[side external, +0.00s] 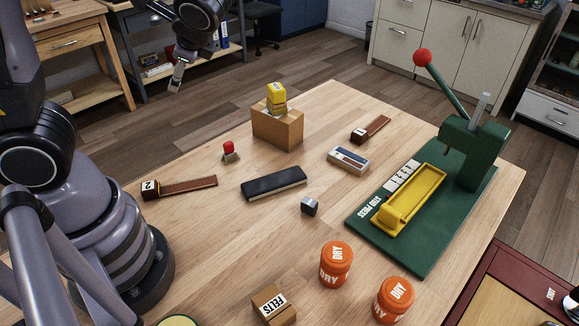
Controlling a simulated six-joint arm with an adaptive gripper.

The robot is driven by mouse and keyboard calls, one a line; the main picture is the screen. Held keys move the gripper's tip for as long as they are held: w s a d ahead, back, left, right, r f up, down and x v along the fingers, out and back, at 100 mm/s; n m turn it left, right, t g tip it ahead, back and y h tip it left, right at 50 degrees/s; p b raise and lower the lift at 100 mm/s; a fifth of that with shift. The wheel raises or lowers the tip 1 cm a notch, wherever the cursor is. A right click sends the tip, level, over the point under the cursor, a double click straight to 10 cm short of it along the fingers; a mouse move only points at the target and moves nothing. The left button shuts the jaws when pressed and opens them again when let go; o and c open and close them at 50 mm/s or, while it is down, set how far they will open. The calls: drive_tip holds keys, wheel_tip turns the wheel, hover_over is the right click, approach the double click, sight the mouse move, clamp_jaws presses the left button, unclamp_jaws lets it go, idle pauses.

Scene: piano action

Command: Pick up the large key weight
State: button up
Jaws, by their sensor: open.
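No label in the side view marks the large key weight. A small dark grey metal block (310,206) sits alone on the table, right of a long black block (273,183). A grey piece with a red top (229,151) stands further back on the left. I cannot tell for certain which is the weight. My gripper (176,82) hangs at the upper left, high and well apart from both pieces. It is open and empty; its jaws show only small and edge-on.
A wooden block (277,130) carries a yellow item (276,94). A green press (473,150) with a yellow tray (413,197) stands right. Orange jars (336,263) and a felts box (273,303) are in front. Hammer-like wooden pieces (180,187) lie around. Bare table surrounds the grey block.

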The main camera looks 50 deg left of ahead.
drive_tip(key=w+d+f+m+t+y, duration=0.3)
drive_tip(key=w+f+m, duration=0.1)
drive_tip(key=w+m, duration=0.2)
drive_tip(key=m+t+h, duration=0.4)
drive_tip(key=m+t, duration=0.5)
drive_tip(key=m, duration=0.4)
hover_over(307, 206)
drive_tip(key=s+a, duration=0.2)
drive_tip(key=a, duration=0.3)
wheel_tip(307, 206, down, 15)
drive_tip(key=s+d+f+m+h, duration=0.1)
drive_tip(key=d+f, duration=0.1)
drive_tip(key=f, duration=0.1)
drive_tip(key=s+d+f+m+h, duration=0.1)
drive_tip(key=d+f+m+h, duration=0.1)
drive_tip(key=f, duration=0.1)
drive_tip(key=s+d+f+m+h, duration=0.1)
drive_tip(key=d+f+m+h, duration=0.1)
drive_tip(key=f, duration=0.2)
drive_tip(key=shift+s+t, duration=0.15)
drive_tip(key=shift+t, duration=0.25)
drive_tip(key=shift+f+m, duration=0.25)
drive_tip(key=shift+m, duration=0.05)
drive_tip(key=x, duration=0.7)
drive_tip(key=shift+d, duration=0.1)
clamp_jaws()
